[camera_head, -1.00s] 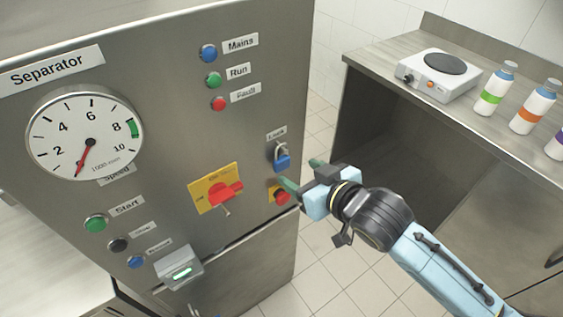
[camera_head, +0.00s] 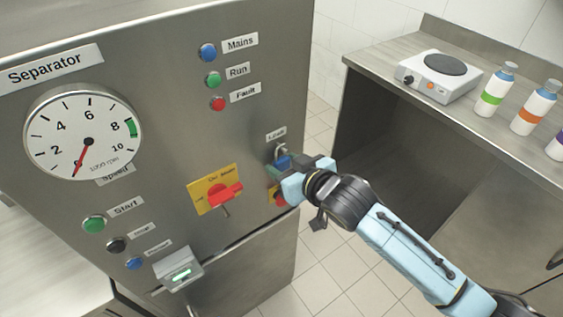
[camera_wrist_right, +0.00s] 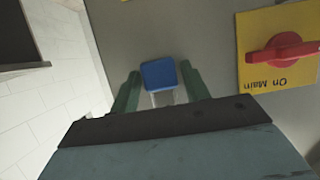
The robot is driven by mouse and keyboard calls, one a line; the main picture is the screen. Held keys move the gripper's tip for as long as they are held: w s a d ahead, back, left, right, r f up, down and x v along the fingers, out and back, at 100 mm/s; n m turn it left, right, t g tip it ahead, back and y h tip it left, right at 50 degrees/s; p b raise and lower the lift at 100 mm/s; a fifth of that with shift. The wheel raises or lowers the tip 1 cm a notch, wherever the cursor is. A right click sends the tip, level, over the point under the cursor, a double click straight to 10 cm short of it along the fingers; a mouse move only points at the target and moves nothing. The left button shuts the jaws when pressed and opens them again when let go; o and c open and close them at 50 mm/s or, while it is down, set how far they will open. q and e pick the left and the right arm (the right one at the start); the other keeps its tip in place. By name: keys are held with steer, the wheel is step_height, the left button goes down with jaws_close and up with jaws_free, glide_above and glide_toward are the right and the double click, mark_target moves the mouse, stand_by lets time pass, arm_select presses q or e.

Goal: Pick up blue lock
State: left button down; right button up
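The blue lock (camera_head: 283,162) hangs by its silver shackle on the panel under the label "Lock". In the right wrist view the blue lock (camera_wrist_right: 159,74) lies between the two green fingertips of my right gripper (camera_wrist_right: 160,84). In the head view my right gripper (camera_head: 284,172) is at the panel, partly covering the lock's lower part. The fingers are apart around the lock, and a firm grip does not show. My left gripper is not in view.
The red-handled switch on a yellow plate (camera_head: 216,189) is left of the lock. A red button (camera_head: 280,199) sits just below it, partly hidden by my gripper. A counter (camera_head: 440,100) with a hotplate (camera_head: 438,75) and bottles stands at the right.

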steer(key=c, duration=0.7)
steer(key=shift+r, duration=0.55)
steer(key=shift+s+d+r, duration=0.1)
steer(key=shift+r, duration=0.2)
steer(key=s+d, duration=1)
steer(key=s, duration=0.4)
steer(key=shift+s+d, duration=0.2)
